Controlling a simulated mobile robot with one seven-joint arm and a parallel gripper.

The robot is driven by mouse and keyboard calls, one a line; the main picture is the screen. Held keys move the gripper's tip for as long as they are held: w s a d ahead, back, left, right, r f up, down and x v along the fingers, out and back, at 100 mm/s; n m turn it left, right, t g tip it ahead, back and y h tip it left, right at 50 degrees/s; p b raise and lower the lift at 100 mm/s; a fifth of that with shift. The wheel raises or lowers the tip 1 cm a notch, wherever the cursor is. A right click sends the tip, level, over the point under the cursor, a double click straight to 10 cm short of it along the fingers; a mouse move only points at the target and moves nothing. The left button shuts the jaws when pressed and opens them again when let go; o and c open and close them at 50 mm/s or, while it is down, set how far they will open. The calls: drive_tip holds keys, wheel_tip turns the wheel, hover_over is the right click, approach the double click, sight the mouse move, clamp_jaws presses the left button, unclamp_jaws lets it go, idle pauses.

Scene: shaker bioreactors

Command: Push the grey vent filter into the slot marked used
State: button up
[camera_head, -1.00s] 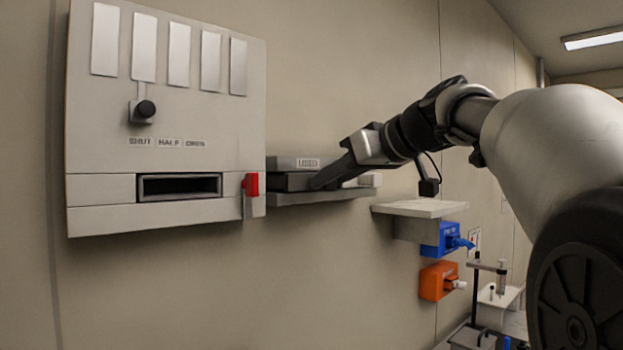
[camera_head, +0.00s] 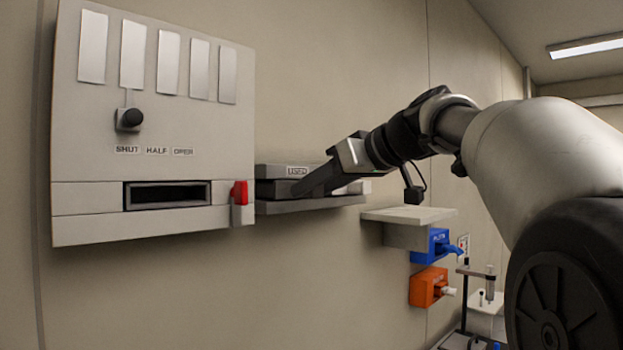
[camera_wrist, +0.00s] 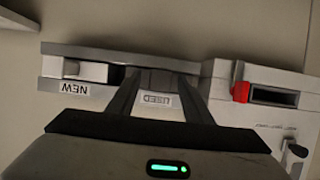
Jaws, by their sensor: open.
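The slot marked used has its USED label (camera_head: 297,171) on a grey holder on the wall, and the label also shows upside down in the wrist view (camera_wrist: 157,99). My gripper (camera_head: 300,190) reaches this holder from the right. In the wrist view its two dark fingers (camera_wrist: 160,80) are spread, one on each side of the USED label. No held object shows between them. I cannot clearly pick out the grey vent filter; a dark grey block (camera_head: 268,188) under the label may be it or part of the holder, and the fingers hide some of the slot.
The holder's other slot carries a NEW label (camera_wrist: 73,88), with a pale block (camera_wrist: 88,70) in it. A wall panel (camera_head: 85,150) with a red part (camera_head: 239,192) adjoins on the left. A shelf (camera_head: 408,214), blue fixture (camera_head: 432,244) and orange fixture (camera_head: 428,286) lie right and below.

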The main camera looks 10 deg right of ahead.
drive_tip(key=v, duration=1.7)
drive_tip(key=shift+s+b, duration=0.2)
drive_tip(key=shift+b, duration=0.2)
drive_tip(key=shift+d, duration=0.1)
